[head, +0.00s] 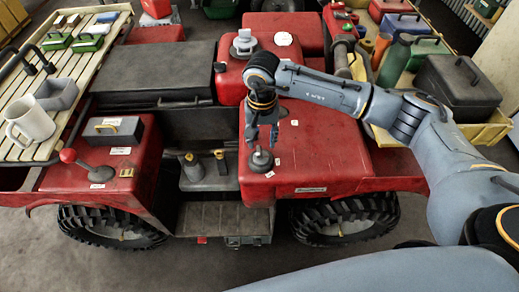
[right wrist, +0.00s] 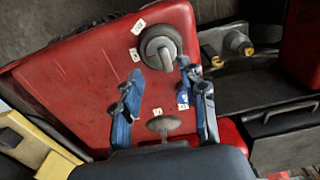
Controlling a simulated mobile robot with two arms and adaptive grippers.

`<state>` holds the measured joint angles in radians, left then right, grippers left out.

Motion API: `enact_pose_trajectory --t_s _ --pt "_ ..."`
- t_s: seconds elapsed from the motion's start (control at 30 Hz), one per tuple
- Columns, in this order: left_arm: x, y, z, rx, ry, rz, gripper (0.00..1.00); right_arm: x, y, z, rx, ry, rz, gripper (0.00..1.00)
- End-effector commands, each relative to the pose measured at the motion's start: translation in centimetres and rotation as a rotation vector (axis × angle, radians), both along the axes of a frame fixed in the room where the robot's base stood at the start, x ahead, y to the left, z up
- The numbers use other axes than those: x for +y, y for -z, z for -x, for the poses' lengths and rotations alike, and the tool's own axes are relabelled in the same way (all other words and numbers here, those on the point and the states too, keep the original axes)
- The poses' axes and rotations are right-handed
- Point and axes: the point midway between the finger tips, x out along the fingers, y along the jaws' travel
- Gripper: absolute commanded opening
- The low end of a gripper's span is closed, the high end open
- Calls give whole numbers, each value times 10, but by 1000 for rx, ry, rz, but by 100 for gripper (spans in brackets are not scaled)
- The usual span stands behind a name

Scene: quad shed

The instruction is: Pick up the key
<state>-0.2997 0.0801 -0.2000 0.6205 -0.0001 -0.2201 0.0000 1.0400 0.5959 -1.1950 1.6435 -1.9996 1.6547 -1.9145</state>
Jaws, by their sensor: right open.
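A round grey switch (head: 261,161) with a raised handle stands on the red body panel, with white labels beside it. It looks like the key in its seat, but I cannot be sure. It also shows in the right wrist view (right wrist: 161,45), just beyond the fingertips. My right gripper (head: 262,140) is open and empty, pointing down just above the switch; it also shows in the right wrist view (right wrist: 159,70). A small oval knob on a stem (right wrist: 162,125) sits between the finger bases in that view, apart from them. My left gripper is not in view.
A red-knobbed lever (head: 68,156) and a grey box (head: 113,130) are at the left. A slatted rack with a white mug (head: 30,121) is further left. Two brass-topped fittings (head: 192,168) stand left of the switch. A dark toolbox (head: 457,87) and a green bottle (head: 394,61) are at the right.

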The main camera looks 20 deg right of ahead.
Motion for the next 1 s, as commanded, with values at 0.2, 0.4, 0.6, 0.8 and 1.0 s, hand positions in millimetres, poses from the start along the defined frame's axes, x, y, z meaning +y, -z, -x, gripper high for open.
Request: enact_pose_trajectory --t_s 0.2,0.4,0.6,0.8,1.0 --pt "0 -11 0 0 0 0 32 2 14 -1 3 -1 -1 42" --pt "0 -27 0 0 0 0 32 5 45 -4 4 1 0 42" --pt "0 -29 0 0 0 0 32 5 59 -5 0 -1 -1 42" --pt "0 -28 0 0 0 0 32 5 59 -5 0 -1 -1 36" --pt "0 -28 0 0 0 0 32 5 59 -5 0 -1 -1 0"
